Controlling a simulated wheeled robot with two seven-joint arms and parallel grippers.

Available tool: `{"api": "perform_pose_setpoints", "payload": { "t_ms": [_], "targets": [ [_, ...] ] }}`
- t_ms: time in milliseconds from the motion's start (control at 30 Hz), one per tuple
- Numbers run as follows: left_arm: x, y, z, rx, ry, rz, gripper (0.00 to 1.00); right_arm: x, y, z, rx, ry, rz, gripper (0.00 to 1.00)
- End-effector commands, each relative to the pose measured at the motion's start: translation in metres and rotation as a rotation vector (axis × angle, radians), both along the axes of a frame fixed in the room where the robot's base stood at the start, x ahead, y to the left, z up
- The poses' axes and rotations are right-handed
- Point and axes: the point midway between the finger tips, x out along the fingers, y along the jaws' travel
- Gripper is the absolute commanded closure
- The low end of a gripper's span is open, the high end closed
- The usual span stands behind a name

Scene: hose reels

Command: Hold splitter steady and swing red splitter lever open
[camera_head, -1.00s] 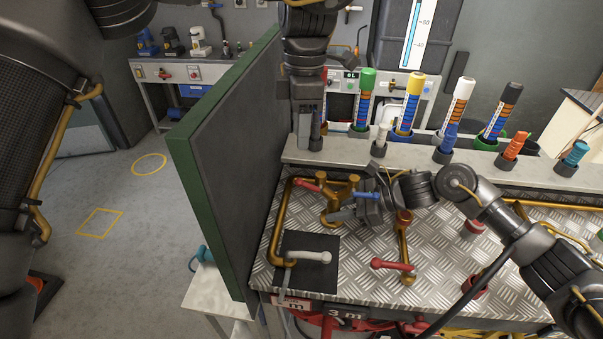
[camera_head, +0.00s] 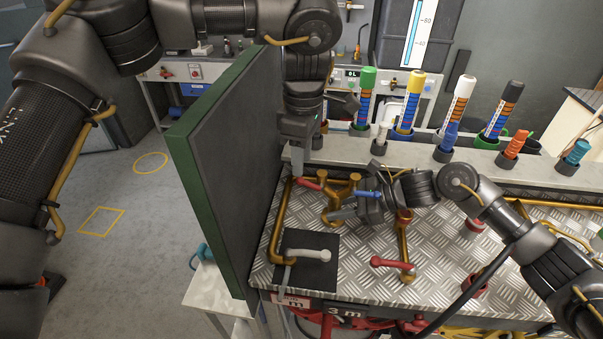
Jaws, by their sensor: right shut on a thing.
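The brass splitter (camera_head: 345,186) stands on the metal bench top, with a red lever (camera_head: 309,184) on its left branch and a blue lever (camera_head: 367,195) on its right. My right gripper (camera_head: 338,214) comes in from the right and is shut on the splitter's lower body, partly hiding it. My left gripper (camera_head: 299,172) hangs pointing down just above and behind the red lever. Its fingers overlap from this angle, so I cannot tell their opening or whether they touch the lever.
A tall green-edged panel (camera_head: 220,170) stands close left of the splitter. A grey-handled valve (camera_head: 308,255) is in front, and another red-handled brass valve (camera_head: 392,264) is to the right.

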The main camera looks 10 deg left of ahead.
Motion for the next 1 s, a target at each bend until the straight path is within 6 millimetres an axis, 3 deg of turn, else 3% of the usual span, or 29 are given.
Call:
{"api": "perform_pose_setpoints", "payload": {
  "t_ms": [100,300,667,1000],
  "targets": [
    [-0.002,0.000,-0.022,-0.001,0.003,-0.001,0.62,0.000,0.000,0.000,0.000,0.000,0.000,0.85],
    [-0.003,0.000,-0.042,-0.001,0.001,0.000,0.62,0.000,0.000,0.000,0.000,0.000,0.000,0.85],
    [-0.003,0.000,-0.047,0.000,-0.001,0.001,0.62,0.000,0.000,0.000,-0.001,0.001,0.000,0.85],
    [-0.003,0.000,-0.047,0.000,-0.001,0.001,1.00,0.000,0.000,0.000,-0.001,0.001,0.000,0.85]
  ]
}}
